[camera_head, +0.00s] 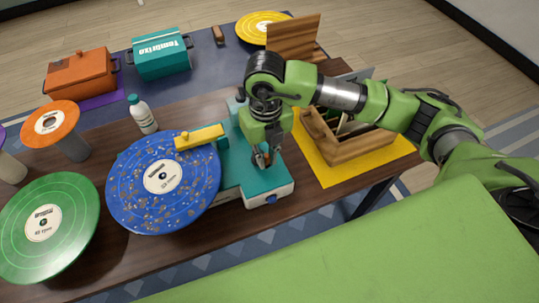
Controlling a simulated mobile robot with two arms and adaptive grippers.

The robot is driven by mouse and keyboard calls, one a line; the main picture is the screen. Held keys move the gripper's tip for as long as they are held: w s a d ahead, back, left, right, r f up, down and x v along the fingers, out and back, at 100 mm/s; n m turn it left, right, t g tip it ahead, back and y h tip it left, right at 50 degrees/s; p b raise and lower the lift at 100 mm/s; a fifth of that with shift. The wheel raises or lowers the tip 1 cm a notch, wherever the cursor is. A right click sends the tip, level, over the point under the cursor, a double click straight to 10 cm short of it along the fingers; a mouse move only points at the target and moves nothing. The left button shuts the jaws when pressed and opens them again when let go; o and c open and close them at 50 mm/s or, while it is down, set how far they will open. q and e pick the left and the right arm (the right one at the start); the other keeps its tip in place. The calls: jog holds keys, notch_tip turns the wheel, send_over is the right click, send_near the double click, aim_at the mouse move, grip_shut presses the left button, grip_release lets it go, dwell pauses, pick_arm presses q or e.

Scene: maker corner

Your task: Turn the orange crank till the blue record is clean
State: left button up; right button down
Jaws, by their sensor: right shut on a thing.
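The blue record (127,196) lies on the teal cleaning machine (232,172) at the front of the wooden table. Many brown specks are spread over its surface, around a white label. A yellow arm (200,137) reaches over the record's far right edge. My right gripper (262,158) points down over the right part of the machine and is shut on the orange crank (256,162). Only a small orange part of the crank shows between the fingers; the rest is hidden. My left gripper is not in view.
A green record (75,215) and an orange record (68,119) on a stand are at the left. A white bottle (144,117) stands behind the blue record. A wooden crate (350,150) on a yellow mat (318,171) is close to the right of my gripper.

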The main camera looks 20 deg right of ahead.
jog(key=shift+a+m+b, duration=0.3)
jog(key=shift+a+m, duration=0.1)
jog(key=shift+m, duration=0.5)
jog(key=c, duration=2)
grip_release()
jog(key=shift+r, duration=0.1)
notch_tip(320, 180, up, 12)
jog(key=shift+f, duration=0.1)
